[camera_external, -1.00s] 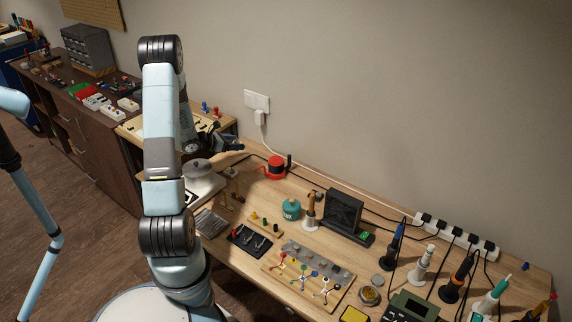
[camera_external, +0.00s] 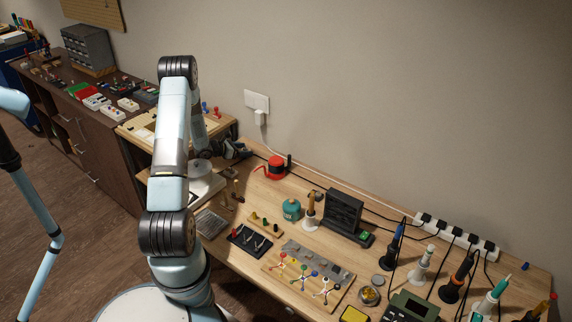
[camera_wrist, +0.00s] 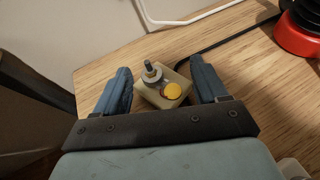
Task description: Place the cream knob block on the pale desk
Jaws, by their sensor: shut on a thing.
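The cream knob block (camera_wrist: 165,92) shows in the wrist view, with a dark knob shaft and a round yellow button on top. My gripper (camera_wrist: 160,82) is shut on it, one blue-grey finger on each side. The pale desk (camera_wrist: 265,88) is the light wooden top beneath it; whether the block touches the wood I cannot tell. In the external view my gripper (camera_external: 242,151) is low at the far left end of the pale desk (camera_external: 262,198), close to the wall. The block cannot be made out there.
A red round item (camera_external: 276,167) stands just right of my gripper, with a black cable near it. A teal canister (camera_external: 291,209) and a dark upright unit (camera_external: 343,213) stand farther right. A white charger (camera_external: 260,118) is on the wall. Bare wood lies around the gripper.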

